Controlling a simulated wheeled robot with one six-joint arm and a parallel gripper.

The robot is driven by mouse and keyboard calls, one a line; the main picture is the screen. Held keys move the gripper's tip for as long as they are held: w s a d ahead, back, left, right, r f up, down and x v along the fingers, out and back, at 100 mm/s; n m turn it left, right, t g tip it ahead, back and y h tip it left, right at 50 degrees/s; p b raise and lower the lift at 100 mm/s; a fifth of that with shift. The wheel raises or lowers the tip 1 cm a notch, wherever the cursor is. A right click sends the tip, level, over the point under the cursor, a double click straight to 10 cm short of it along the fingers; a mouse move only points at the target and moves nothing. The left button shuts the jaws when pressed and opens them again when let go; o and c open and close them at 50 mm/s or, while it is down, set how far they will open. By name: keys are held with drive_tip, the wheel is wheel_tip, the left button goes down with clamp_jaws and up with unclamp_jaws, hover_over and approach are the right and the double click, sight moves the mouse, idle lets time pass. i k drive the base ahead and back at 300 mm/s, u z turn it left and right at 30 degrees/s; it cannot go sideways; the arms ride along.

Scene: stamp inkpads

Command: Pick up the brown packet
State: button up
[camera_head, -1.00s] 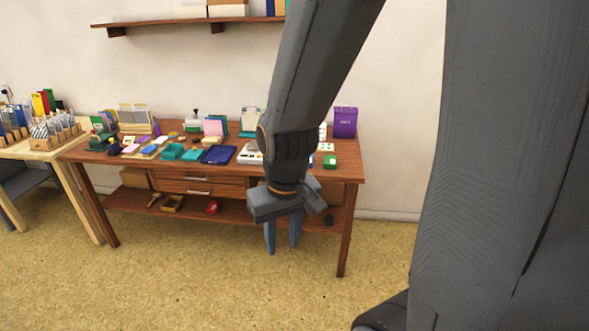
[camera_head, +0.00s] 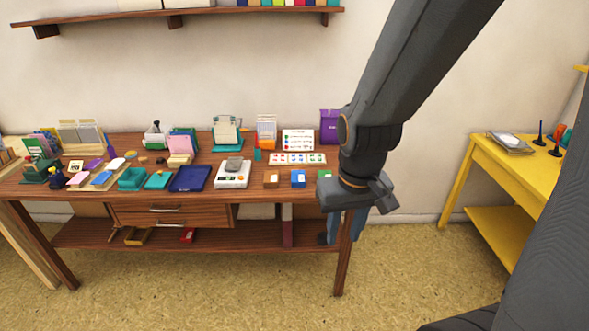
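The brown packet (camera_head: 271,181) is a small brown box with a pale top. It stands near the front edge of the wooden table, left of a blue packet (camera_head: 298,179). My gripper (camera_head: 345,229) points down in front of the table's right end, to the right of the brown packet and lower in the picture. Its two blue-grey fingers are apart, with nothing seen between them. My arm partly hides a green packet (camera_head: 324,177) and the table's right end.
The table (camera_head: 228,205) also holds a white scale (camera_head: 233,175) left of the brown packet, a card of coloured marks (camera_head: 297,159) behind it, and a navy tray (camera_head: 190,179). A yellow table (camera_head: 485,160) stands at the right. Open floor (camera_head: 210,290) lies in front.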

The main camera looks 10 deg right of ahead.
sight(271, 180)
drive_tip(key=u, duration=0.15)
drive_tip(key=i, duration=1.2)
drive_tip(key=u, duration=0.65)
